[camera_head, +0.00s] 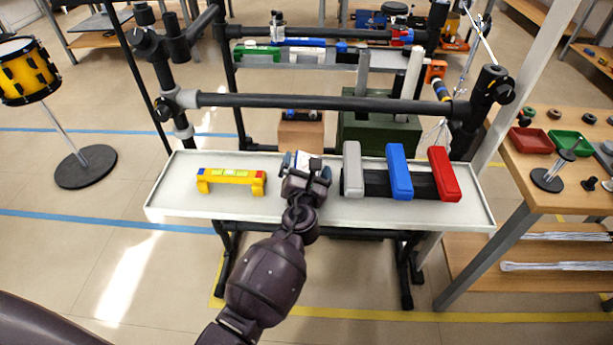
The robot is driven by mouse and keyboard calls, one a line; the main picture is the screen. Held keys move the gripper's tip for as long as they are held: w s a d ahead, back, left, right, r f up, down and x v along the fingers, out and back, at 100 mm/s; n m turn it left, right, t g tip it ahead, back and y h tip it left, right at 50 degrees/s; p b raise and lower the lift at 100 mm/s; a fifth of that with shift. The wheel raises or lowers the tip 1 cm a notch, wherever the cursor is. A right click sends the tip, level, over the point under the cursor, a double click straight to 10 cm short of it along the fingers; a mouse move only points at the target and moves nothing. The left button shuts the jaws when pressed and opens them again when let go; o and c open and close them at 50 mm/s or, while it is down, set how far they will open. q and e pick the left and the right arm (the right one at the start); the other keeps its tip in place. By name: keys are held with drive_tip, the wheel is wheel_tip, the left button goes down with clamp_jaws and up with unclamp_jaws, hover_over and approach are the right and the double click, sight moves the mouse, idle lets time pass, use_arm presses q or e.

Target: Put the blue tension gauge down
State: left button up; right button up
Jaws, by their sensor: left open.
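A long blue block (399,172), which looks like the blue tension gauge, lies on the white tray (175,205) between a grey block (352,170) and a red block (444,174). A black base shows between these blocks. My left gripper (304,166) is open over the middle of the tray, left of the grey block and apart from the blue one. A small white and blue patch shows at its fingers; I cannot tell what it belongs to. My gripper and wrist hide the tray beneath them. My right gripper is not in view.
A yellow level-like bar (231,178) with coloured ends lies on the tray's left part. A black horizontal rail (330,104) crosses above the tray's far side. A wooden table (550,165) with red and green trays stands at right. The tray's left end is bare.

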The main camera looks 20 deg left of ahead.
use_arm(q)
drive_tip(key=shift+c, duration=0.2)
drive_tip(key=shift+r, duration=0.1)
drive_tip(key=c, duration=1.4)
